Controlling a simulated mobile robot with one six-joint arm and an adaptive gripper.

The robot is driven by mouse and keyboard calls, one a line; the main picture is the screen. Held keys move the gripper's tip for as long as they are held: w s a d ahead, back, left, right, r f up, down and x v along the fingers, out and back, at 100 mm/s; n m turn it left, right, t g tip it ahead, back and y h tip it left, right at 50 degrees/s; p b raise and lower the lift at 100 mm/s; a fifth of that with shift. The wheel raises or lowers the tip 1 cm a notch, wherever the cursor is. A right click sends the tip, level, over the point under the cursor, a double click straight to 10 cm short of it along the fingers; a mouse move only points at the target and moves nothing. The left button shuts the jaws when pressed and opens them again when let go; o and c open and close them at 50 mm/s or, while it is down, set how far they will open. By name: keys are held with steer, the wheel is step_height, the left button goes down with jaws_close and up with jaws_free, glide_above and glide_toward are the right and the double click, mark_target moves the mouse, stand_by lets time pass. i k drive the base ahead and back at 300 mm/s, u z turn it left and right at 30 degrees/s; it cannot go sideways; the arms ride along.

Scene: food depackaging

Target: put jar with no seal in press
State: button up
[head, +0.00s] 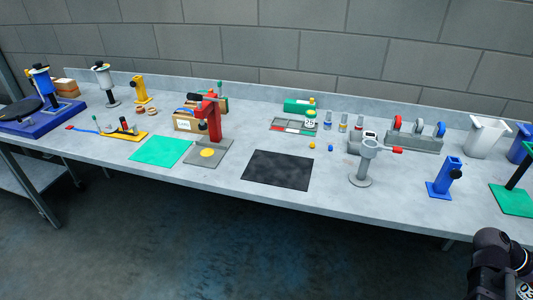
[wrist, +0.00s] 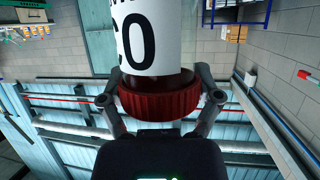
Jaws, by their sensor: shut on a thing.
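My gripper (wrist: 160,84) is shut around a jar (wrist: 150,38) in the wrist view. The jar has a dark red ridged lid (wrist: 160,101) and a white label with large black letters ending in "CO". One finger is on each side of the lid. The jar's far end is cut off by the top edge, and whether it has a seal cannot be told. In the head view a red upright press (head: 214,118) with a dark lever stands on a grey base plate with a yellow disc. My arm shows at the lower right, well away from the press; the jar is not visible there.
A green mat (head: 160,150) lies left of the press and a black mat (head: 278,168) right of it.

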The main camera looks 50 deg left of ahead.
mark_target(208, 152)
steer(key=z, duration=0.1)
steer(key=k, duration=1.3)
steer(key=u, duration=2.25)
steer(key=i, duration=0.3)
steer(key=z, duration=0.4)
